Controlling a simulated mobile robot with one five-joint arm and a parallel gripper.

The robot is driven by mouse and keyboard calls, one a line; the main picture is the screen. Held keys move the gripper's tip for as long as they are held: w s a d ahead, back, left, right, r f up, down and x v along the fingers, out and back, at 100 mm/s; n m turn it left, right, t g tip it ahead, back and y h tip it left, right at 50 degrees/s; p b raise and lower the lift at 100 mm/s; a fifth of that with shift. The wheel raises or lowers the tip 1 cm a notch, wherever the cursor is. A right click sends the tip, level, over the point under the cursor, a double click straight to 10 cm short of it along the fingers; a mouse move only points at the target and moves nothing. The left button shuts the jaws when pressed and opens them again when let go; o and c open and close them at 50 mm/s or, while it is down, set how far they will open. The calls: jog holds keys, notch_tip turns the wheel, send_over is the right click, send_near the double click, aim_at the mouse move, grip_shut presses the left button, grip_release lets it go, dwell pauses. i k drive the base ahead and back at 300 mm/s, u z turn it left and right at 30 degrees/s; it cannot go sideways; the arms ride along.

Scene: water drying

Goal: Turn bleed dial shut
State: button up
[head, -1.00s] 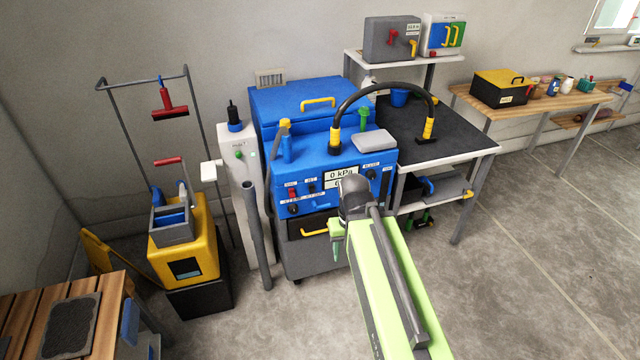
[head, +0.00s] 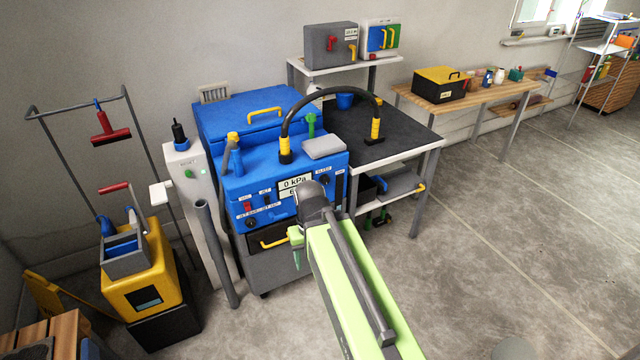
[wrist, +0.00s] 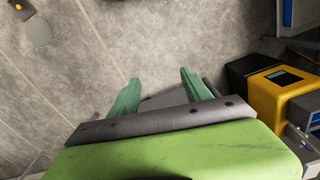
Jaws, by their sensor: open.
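The blue machine (head: 225,187) stands against the wall in the head view, with labelled controls and a display (head: 294,184) reading 0 kPa on its front. A small dark dial (head: 325,179) sits at the right of the display under a label that looks like BLEED; its setting is too small to read. My gripper (head: 297,247) hangs in front of the machine's lower right front, apart from the dial. In the wrist view its two green fingers (wrist: 160,78) are spread with nothing between them, pointing down over the floor.
A black-topped table (head: 405,140) adjoins the machine on the right. A grey post (head: 216,250) and a yellow wringer bucket (head: 140,285) stand to the left. A wooden bench (head: 490,93) is at the back right. The floor on the right is open.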

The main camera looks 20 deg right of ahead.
aim_at(324, 179)
jog(key=k, duration=1.35)
jog(key=u, duration=0.35)
jog(key=i, duration=1.05)
jog(key=u, duration=0.4)
jog(key=i, duration=1.15)
jog(key=z, duration=0.25)
